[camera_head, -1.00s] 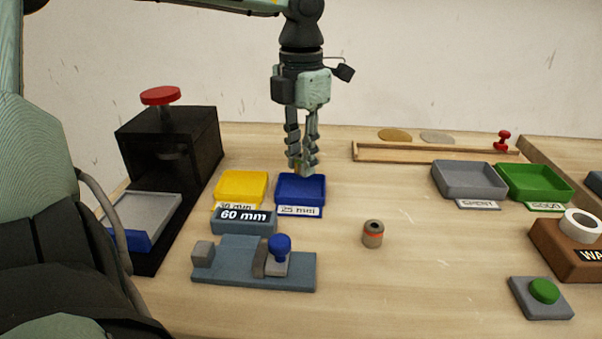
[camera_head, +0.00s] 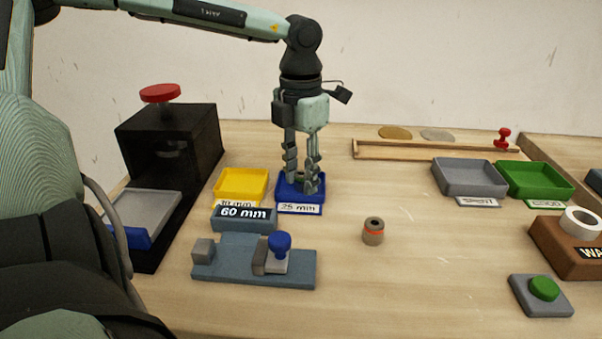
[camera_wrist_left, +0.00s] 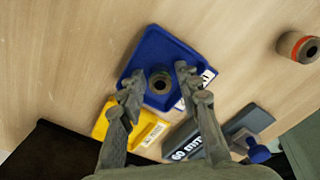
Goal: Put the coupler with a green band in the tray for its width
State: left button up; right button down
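A coupler (camera_wrist_left: 161,82) stands upright inside the blue tray (camera_wrist_left: 152,45) labelled 25 mm, its open end facing up in the left wrist view. Its band colour cannot be made out there. The blue tray also shows in the head view (camera_head: 319,195). My left gripper (camera_head: 302,188) reaches down into this tray. In the left wrist view its fingers (camera_wrist_left: 160,72) are spread, one on each side of the coupler, with gaps between. A yellow tray (camera_head: 242,183) stands just left of the blue one. My right gripper is not in view.
A black press (camera_head: 170,150) stands left. Grey (camera_head: 468,180) and green (camera_head: 535,182) trays stand right.

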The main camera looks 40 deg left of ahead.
aim_at(301, 173)
pick_arm(q)
jog(key=shift+o, duration=0.3)
jog(key=shift+r, duration=0.6)
notch_tip(301, 173, up, 11)
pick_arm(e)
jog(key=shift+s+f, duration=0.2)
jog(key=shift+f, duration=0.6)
